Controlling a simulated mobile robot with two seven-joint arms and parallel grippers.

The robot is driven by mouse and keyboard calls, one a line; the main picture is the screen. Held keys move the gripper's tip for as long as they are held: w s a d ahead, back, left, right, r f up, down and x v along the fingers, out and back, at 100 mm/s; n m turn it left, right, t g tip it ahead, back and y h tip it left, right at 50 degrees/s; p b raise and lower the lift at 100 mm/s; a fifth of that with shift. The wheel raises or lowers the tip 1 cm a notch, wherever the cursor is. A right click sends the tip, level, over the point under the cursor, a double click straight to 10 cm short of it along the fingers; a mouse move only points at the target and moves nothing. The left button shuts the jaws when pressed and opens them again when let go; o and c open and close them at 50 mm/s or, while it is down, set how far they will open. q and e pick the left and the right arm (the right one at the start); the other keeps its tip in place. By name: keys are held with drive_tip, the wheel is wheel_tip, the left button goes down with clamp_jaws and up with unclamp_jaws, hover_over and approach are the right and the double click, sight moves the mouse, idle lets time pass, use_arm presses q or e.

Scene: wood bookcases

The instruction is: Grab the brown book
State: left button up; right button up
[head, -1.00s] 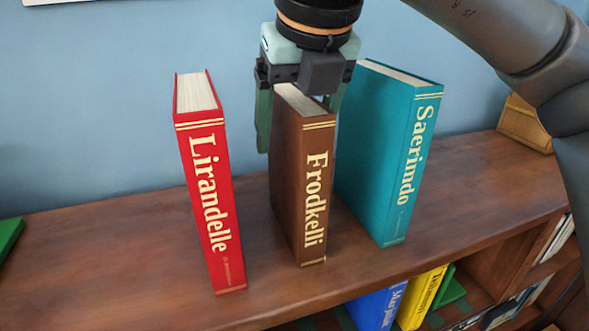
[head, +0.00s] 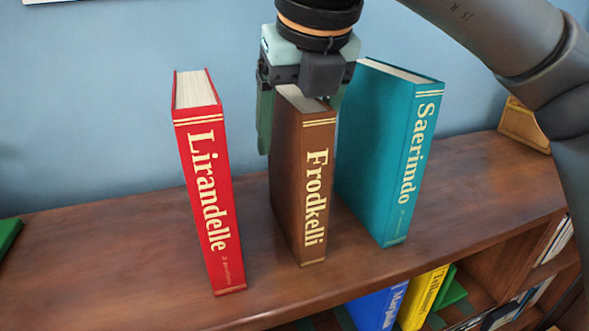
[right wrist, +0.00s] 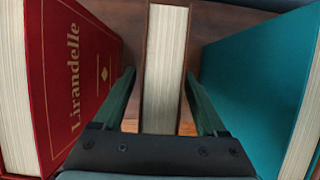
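The brown book (head: 300,190), titled Frodkelli, stands upright on the wooden shelf top between a red book and a teal book. My right gripper (head: 300,115) points down over its top, with one finger on each side of the book. In the right wrist view, the brown book's pages (right wrist: 165,70) lie between the two fingers (right wrist: 160,85). The fingers are open; a gap shows at the left finger, while the right fingertip is very close to the cover. The far finger is partly hidden behind the book in the head view. My left gripper is not in view.
The red book (head: 208,190) stands apart to the left, the teal book (head: 385,150) close to the right. The wooden bookcase top (head: 110,255) is bare at the left front. Blue (head: 378,308) and yellow (head: 420,298) books sit on a lower shelf. A blue wall (head: 100,110) is behind.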

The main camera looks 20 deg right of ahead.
clamp_jaws()
idle(0.4)
drive_tip(key=shift+r, duration=0.1)
idle(0.7)
